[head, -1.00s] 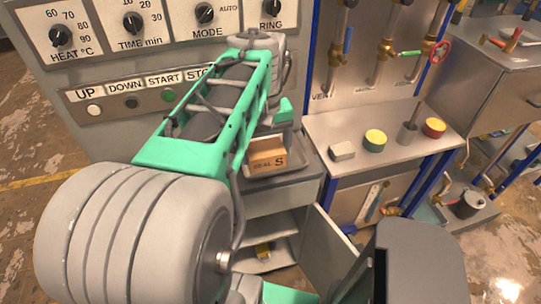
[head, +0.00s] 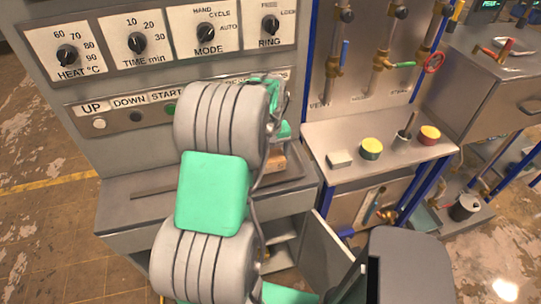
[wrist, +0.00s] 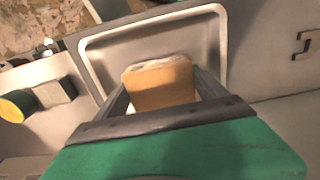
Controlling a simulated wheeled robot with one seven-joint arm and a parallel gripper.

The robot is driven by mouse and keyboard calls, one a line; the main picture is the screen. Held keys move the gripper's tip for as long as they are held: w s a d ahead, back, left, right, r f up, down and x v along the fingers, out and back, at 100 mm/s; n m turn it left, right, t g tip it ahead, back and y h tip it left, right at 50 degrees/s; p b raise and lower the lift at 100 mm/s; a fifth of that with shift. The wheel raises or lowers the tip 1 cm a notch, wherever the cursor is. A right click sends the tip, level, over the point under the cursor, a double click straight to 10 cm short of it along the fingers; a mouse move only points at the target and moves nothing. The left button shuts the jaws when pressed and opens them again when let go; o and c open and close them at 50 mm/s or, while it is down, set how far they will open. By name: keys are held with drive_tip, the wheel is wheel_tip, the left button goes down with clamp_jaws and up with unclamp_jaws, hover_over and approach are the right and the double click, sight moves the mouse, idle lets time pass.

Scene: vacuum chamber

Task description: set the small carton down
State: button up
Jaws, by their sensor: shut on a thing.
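The small carton (wrist: 160,85) is a tan cardboard box with a whitish top edge. My gripper (wrist: 162,92) has one finger on each side of it and is shut on it. The carton is over the shallow pale metal tray (wrist: 222,45), within its rim in the wrist view. I cannot tell whether its base touches the tray floor. In the head view, the carton (head: 277,160) shows only partly beside my arm, at the tray (head: 296,172); my arm hides most of the gripper and the tray's left part.
The control panel (head: 150,60) with knobs and buttons rises behind. To the right, a metal bench (head: 380,165) holds a pale block (head: 340,159), a yellow-green round piece (head: 371,148) and a red-and-yellow one (head: 430,134). A cabinet door (head: 330,245) stands open below.

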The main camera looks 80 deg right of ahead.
sight(270, 157)
drive_tip(key=shift+f, duration=0.2)
drive_tip(key=o, duration=1.5)
drive_tip(key=shift+r, duration=0.1)
drive_tip(key=shift+o, duration=0.2)
wheel_tip(270, 157, up, 12)
drive_tip(key=b, duration=0.2)
drive_tip(key=w+a+r+n, duration=0.15)
drive_tip(key=w+a, duration=0.25)
drive_tip(key=w, duration=0.4)
drive_tip(key=w+a+r+n, duration=0.1)
drive_tip(key=w+a+n, duration=0.1)
drive_tip(key=w+a, duration=0.4)
drive_tip(key=w+a+n+t+h, duration=0.1)
drive_tip(key=w+a+n, duration=0.2)
drive_tip(key=w+a, duration=0.85)
drive_tip(key=a+f+n+t, duration=0.1)
drive_tip(key=a+n, duration=0.1)
drive_tip(key=a, duration=1.1)
drive_tip(key=a+f+n+t+y, duration=0.1)
drive_tip(key=a+f+n+t, duration=0.1)
drive_tip(key=a, duration=1.1)
drive_tip(key=shift+s+f+n, duration=0.3)
drive_tip(key=shift+s+n, duration=0.1)
drive_tip(key=shift+n, duration=0.35)
